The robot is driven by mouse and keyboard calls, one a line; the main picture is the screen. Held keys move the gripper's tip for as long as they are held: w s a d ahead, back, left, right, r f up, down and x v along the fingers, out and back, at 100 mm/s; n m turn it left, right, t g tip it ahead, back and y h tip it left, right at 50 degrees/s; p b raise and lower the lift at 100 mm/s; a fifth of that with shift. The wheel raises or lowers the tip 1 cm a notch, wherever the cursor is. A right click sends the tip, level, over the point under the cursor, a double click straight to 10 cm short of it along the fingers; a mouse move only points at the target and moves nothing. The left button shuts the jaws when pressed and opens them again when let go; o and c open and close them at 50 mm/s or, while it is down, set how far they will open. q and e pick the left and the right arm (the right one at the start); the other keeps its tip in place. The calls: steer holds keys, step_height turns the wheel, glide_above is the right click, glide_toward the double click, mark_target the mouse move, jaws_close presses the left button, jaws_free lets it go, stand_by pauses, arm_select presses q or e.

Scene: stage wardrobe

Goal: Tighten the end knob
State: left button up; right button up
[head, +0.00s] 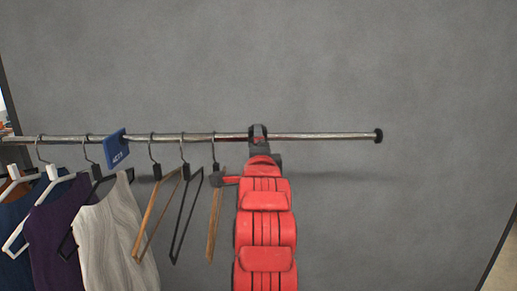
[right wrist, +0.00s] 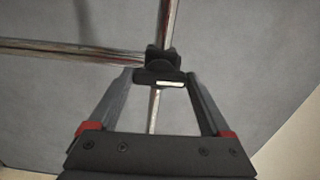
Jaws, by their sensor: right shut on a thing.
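The dark end knob (right wrist: 160,76) shows in the right wrist view, with a pale mark on its face. It sits at a black joint (right wrist: 163,56) where two metal bars meet. My right gripper (head: 258,136) is at the metal rail in the head view, its red arm rising from below. In the right wrist view its two fingers are shut on the knob, one on each side. In the head view the gripper and arm hide most of the knob and what lies behind. My left gripper is not in view.
The rail (head: 325,136) runs across to a black end cap (head: 378,135). Bare hangers (head: 157,215), a blue sign (head: 116,149) and garments (head: 118,235) hang to the left of my arm. The space right of the arm is clear before a grey wall (head: 420,210).

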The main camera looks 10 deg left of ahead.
steer(key=shift+f+m, duration=0.1)
steer(key=shift+m, duration=0.3)
steer(key=o, duration=1.2)
steer(key=shift+c, duration=0.2)
steer(key=shift+s, duration=0.15)
steer(key=b+v, duration=0.6)
steer(key=v, duration=1.1)
steer(key=shift+d, duration=0.1)
